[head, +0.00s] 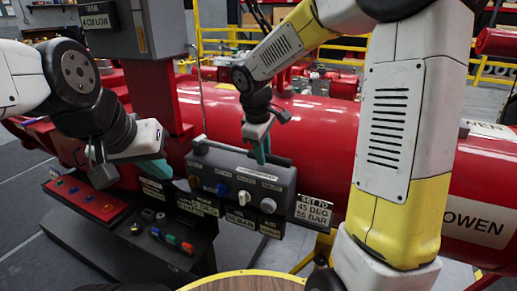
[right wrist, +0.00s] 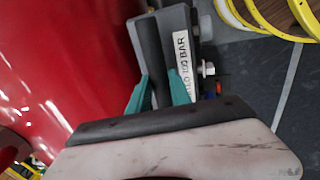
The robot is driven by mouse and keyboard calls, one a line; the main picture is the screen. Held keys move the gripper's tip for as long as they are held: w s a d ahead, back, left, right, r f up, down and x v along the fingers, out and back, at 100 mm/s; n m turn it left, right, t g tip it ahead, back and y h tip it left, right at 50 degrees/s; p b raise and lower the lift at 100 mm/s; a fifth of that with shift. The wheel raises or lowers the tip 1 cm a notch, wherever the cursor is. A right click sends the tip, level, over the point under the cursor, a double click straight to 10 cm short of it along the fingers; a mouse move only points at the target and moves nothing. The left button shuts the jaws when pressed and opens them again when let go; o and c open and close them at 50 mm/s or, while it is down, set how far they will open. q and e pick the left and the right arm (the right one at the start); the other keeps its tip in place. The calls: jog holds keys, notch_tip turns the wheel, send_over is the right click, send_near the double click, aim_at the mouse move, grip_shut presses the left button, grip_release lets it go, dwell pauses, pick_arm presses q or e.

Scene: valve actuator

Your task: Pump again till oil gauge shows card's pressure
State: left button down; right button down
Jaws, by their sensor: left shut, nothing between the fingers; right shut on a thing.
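The card (head: 314,211) reads "SET TO 45 DEG 55 BAR" and hangs at the right end of a grey control box (head: 277,188). A dark pump handle (head: 213,147) lies along the top of this box. My right gripper (head: 262,155) is shut on the handle; in the right wrist view its teal fingers (right wrist: 158,92) stand on both sides of the dark bar (right wrist: 149,50). My left gripper (head: 163,170) is shut and empty, just left of the box. I cannot make out an oil gauge face or needle in either view.
A large red tank (head: 320,130) lies behind the box. Below left is a dark console (head: 150,240) with coloured buttons and a red panel (head: 85,200). A round yellow-rimmed table (head: 245,274) is at the front. In the right wrist view, a label (right wrist: 184,65) on the box ends in "100 BAR".

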dwell(0.9)
notch_tip(320, 180, up, 10)
jog(key=w+a+g+h, duration=0.1)
jog(key=a+g+h, duration=0.1)
jog(key=h, duration=0.2)
jog(key=shift+w+a+n+h, duration=0.3)
jog(key=c, duration=1.2)
grip_release()
jog(key=shift+v, duration=3.9)
jog(key=shift+w, duration=0.1)
